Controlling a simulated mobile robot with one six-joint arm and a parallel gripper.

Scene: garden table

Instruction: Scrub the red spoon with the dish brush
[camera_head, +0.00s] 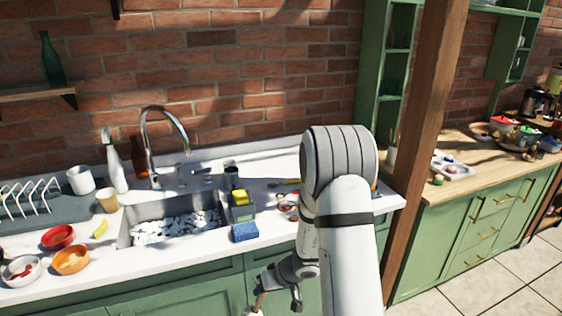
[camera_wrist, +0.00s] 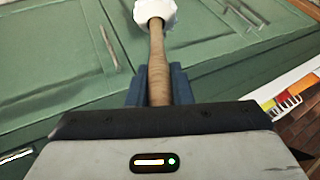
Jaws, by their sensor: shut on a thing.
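My gripper (camera_wrist: 158,86) is shut on the wooden handle of the dish brush (camera_wrist: 157,50) in the wrist view. The brush's white head (camera_wrist: 155,10) points away from the jaws. In the head view my gripper (camera_head: 266,286) hangs low in front of the green cabinet doors, below the counter edge. The brush's handle (camera_head: 260,299) points down there, its head at the bottom edge. I cannot pick out the red spoon for certain. A small red item (camera_head: 26,269) lies in a white bowl at the far left, and my arm hides part of the counter at right.
The sink (camera_head: 178,226) holds white foam. A blue sponge (camera_head: 245,232) lies at its right, beside a green-and-yellow item (camera_head: 241,205). A red bowl (camera_head: 58,237), orange bowl (camera_head: 71,260) and dish rack (camera_head: 35,206) crowd the left. A wooden post (camera_head: 425,130) stands right of my arm.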

